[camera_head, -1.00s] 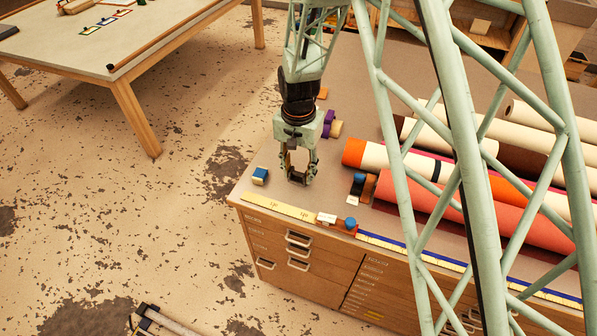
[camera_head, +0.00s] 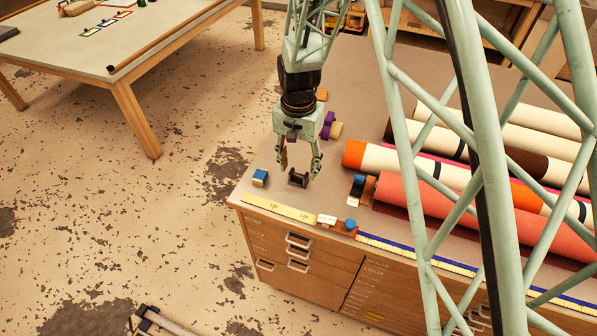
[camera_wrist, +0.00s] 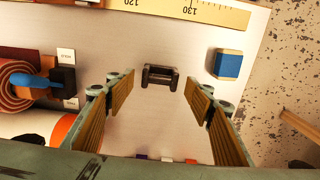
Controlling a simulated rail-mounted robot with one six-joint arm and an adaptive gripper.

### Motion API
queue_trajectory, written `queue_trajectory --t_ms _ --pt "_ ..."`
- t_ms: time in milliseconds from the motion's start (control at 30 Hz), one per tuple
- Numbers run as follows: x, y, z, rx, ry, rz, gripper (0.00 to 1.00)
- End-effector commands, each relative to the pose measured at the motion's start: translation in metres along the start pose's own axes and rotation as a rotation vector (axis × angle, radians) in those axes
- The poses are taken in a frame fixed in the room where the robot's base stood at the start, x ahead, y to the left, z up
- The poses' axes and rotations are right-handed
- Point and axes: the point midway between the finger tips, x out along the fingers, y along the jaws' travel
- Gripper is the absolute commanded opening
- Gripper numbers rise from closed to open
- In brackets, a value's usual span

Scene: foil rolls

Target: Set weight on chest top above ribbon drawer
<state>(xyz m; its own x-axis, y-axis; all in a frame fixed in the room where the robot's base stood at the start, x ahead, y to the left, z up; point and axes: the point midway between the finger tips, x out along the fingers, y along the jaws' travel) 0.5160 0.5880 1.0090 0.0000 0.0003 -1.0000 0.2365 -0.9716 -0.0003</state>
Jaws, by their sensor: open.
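A small dark weight (camera_head: 298,180) with a raised handle-like frame stands on the chest top (camera_head: 262,206), near its front left corner. In the wrist view the weight (camera_wrist: 160,72) lies just beyond and between my fingertips, apart from both. My gripper (camera_head: 299,171) is open and empty, pointing down just above the weight; its two fingers also flank the wrist view (camera_wrist: 160,88). The chest's drawer fronts (camera_head: 309,270) lie below the front edge. Their labels are too small to read, so I cannot tell which is the ribbon drawer.
A blue-topped block (camera_head: 260,177) sits left of the weight. A yellow ruler (camera_head: 278,207) runs along the front edge. A dark block with blue (camera_head: 357,186) and several rolls (camera_head: 480,215) lie to the right. Purple and tan pieces (camera_head: 329,124) stand behind my gripper.

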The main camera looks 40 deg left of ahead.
Motion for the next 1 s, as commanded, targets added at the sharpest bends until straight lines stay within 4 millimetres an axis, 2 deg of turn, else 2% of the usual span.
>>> queue_trajectory --t_ms 600,800,1000 --pt "-0.076 0.000 0.000 0.000 0.001 -0.001 0.48" --pt "-0.088 0.000 0.000 0.000 0.000 0.000 0.48" --pt "-0.091 0.000 0.000 0.000 0.000 0.000 0.48"
